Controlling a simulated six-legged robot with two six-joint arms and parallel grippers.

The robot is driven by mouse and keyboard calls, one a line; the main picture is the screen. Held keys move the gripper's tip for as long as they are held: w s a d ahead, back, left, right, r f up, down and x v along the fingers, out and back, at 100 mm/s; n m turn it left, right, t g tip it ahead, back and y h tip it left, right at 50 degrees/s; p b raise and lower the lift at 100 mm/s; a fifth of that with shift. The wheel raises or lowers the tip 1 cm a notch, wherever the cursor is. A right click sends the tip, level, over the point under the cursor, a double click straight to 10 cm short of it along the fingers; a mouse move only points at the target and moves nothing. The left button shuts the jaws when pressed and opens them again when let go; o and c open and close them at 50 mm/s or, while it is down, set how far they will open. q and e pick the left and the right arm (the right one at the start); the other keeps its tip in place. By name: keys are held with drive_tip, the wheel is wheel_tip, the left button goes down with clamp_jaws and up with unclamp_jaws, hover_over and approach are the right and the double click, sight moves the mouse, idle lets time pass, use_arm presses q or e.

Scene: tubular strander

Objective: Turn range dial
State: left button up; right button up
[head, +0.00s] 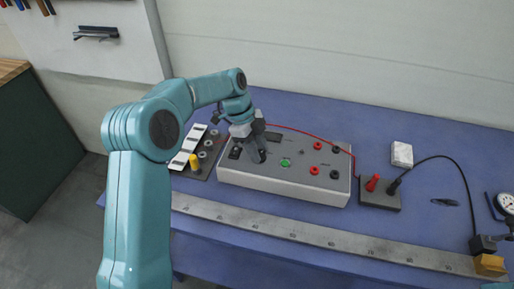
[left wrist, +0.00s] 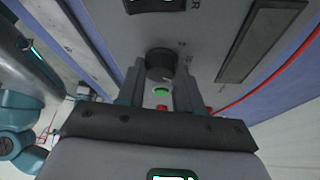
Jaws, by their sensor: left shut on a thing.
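The range dial is a dark round knob (left wrist: 160,64) on the grey face of the instrument box. In the left wrist view it sits between the two fingers of my left gripper (left wrist: 160,90), which is shut on it. In the head view my left gripper (head: 257,152) reaches down onto the left part of the instrument box (head: 285,186) and hides the dial. A green button (head: 285,163) shows right of the gripper, and it also shows between the fingers in the left wrist view (left wrist: 161,92). My right gripper is not in view.
Red and black terminals (head: 314,170) stand on the box's right side. A red lead (head: 310,135) runs behind it to a small dark block (head: 379,194). A long metal ruler (head: 320,238) lies in front. A tray with a yellow-topped peg (head: 194,160) is at left.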

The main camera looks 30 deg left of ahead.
use_arm(q)
drive_tip(key=shift+d+f+m+g, duration=0.15)
drive_tip(key=shift+m+g, duration=0.15)
drive_tip(key=shift+m, duration=0.4)
drive_tip(key=o, duration=1)
drive_tip(key=shift+w+a+r, duration=0.1)
drive_tip(key=shift+a+r, duration=0.15)
drive_tip(key=shift+r, duration=0.2)
drive_tip(key=p+v, duration=0.4)
drive_tip(key=v, duration=1.1)
drive_tip(key=shift+r, duration=0.25)
drive_tip(key=shift+d, duration=0.15)
